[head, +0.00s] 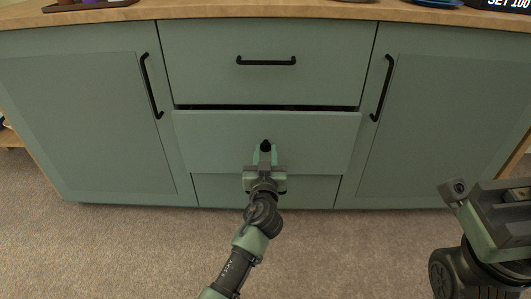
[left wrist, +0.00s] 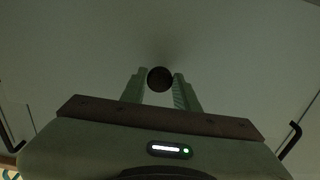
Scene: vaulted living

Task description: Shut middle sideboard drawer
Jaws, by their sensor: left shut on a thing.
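The sideboard's middle drawer (head: 220,128) is green and stands slightly out, with a dark gap along its top edge. My left gripper (head: 265,155) is at the middle of its front, and it also shows in the left wrist view (left wrist: 160,88). Its fingers are closed on a round dark knob (left wrist: 160,78) against the drawer front. The fingers hide part of the knob in the head view. My right gripper (head: 495,205) is at the lower right, away from the sideboard; its fingertips are not clear.
The top drawer (head: 310,80) is closed, with a black bar handle (head: 266,62). Cupboard doors with black handles flank the drawers, left (head: 90,110) and right (head: 440,120). The wooden top (head: 220,10) bears a few items. The carpet (head: 130,245) in front is clear.

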